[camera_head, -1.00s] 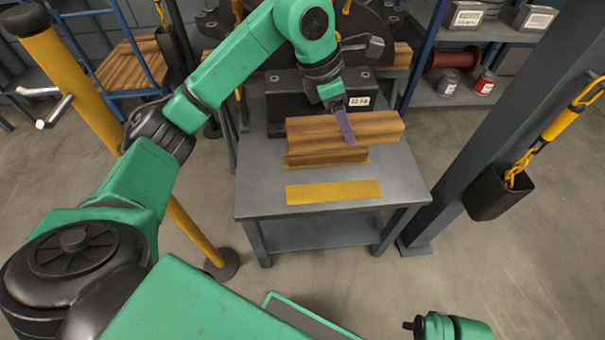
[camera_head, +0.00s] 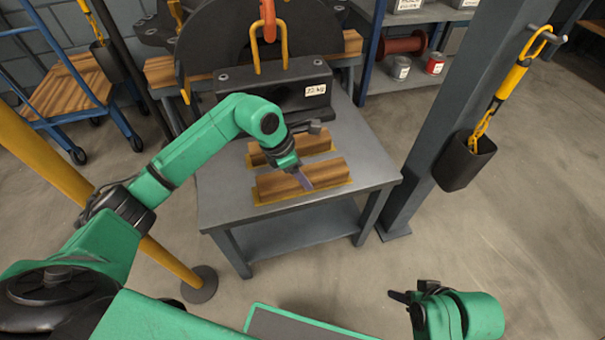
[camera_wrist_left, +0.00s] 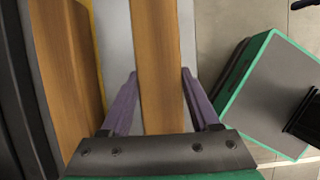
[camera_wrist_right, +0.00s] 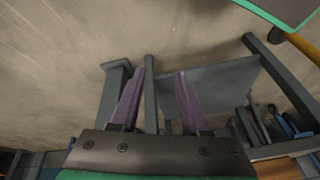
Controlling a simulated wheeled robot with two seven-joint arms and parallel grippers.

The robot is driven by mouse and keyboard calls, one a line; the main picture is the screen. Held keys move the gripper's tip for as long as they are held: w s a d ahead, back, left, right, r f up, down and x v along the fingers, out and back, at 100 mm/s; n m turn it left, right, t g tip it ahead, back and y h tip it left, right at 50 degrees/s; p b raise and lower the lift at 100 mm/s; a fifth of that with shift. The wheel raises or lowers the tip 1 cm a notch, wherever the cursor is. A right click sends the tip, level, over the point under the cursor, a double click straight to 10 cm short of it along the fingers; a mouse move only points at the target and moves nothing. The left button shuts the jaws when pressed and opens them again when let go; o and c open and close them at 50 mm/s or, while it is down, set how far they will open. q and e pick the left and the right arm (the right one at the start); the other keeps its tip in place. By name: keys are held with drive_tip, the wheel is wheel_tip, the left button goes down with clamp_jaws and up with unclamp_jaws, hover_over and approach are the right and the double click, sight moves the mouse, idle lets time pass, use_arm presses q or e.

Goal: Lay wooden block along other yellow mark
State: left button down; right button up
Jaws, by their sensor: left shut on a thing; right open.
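The wooden block (camera_head: 325,173) lies along the front yellow mark (camera_head: 254,196) on the grey table (camera_head: 222,190). It covers most of the mark; whether it fully rests there I cannot tell. My left gripper (camera_head: 303,180) is shut on it from above near its middle. In the left wrist view the block (camera_wrist_left: 156,60) runs between the two fingers (camera_wrist_left: 160,95). A second wooden block (camera_head: 318,143) lies along the rear mark, partly behind my left gripper. My right gripper (camera_head: 400,297) is open and empty, away from the table; its spread fingers (camera_wrist_right: 160,100) show in the right wrist view.
A dark block-shaped stand labelled 22 kg (camera_head: 300,90) and a large dark casing (camera_head: 225,50) stand behind the blocks. A grey post (camera_head: 455,100) with a hanging black holder (camera_head: 465,160) stands right of the table. A yellow post (camera_head: 50,160) is at the left.

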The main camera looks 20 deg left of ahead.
use_arm(q)
drive_tip(key=shift+c, duration=0.6)
unclamp_jaws()
use_arm(e)
drive_tip(key=shift+w+a+f, duration=0.15)
use_arm(q)
drive_tip(key=p+v, duration=0.1)
drive_tip(key=v, duration=0.6)
drive_tip(key=shift+r+p, duration=0.15)
drive_tip(key=shift+p, duration=0.15)
drive_tip(key=v, duration=0.5)
drive_tip(key=shift+d+p, duration=0.1)
drive_tip(key=shift+p, duration=0.25)
use_arm(e)
drive_tip(key=s+d, duration=0.1)
drive_tip(key=s+d+g+h, duration=0.1)
drive_tip(key=d, duration=0.1)
drive_tip(key=shift+d+g, duration=0.15)
drive_tip(key=shift+g, duration=0.15)
use_arm(q)
drive_tip(key=shift+s, duration=0.1)
use_arm(e)
drive_tip(key=shift+s, duration=0.1)
